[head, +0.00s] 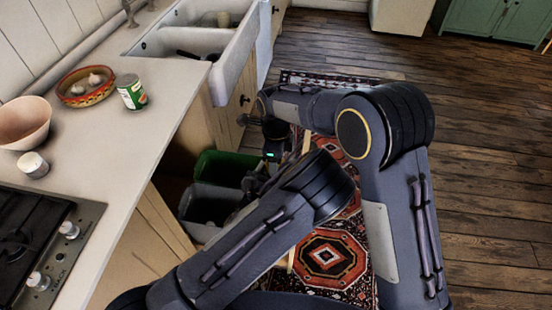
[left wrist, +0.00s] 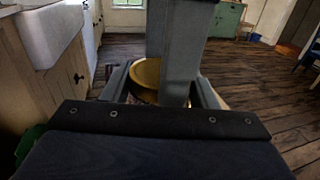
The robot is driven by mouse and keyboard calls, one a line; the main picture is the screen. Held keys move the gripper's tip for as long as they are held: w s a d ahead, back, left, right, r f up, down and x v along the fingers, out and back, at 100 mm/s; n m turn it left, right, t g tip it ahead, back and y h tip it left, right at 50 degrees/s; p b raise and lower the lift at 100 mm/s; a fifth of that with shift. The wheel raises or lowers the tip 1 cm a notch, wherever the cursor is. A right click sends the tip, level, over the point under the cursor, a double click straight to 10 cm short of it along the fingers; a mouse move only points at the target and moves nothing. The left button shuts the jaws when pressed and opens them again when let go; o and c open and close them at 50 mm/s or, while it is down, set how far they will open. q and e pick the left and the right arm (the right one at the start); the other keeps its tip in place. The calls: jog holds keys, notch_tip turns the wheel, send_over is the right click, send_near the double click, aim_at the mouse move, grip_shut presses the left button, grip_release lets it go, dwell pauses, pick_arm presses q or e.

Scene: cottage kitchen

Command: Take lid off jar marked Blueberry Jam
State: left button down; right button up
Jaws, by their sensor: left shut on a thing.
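My left gripper (left wrist: 160,90) is shut on a round gold thing (left wrist: 146,74) that looks like a metal lid, seen between its fingers in the left wrist view. A grey upright part, probably of my right arm, stands in front and covers part of it. No jar body or Blueberry Jam label is readable. In the head view my left gripper is mostly hidden behind my forearm. My right arm's wrist end (head: 274,130) hangs beside the counter front, above the bins. Its fingers are hidden there, so I cannot tell their state.
The counter (head: 150,50) on the left holds a bowl of garlic (head: 75,98), a green-white can (head: 131,92), a pinkish bowl (head: 22,128), a small white-topped jar (head: 33,165) and a stove (head: 30,235). Bins (head: 215,165) stand below. The floor on the right is clear.

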jog(key=shift+a, duration=0.1)
dwell(0.5)
jog(key=o, duration=1.1)
jog(key=shift+c, duration=0.2)
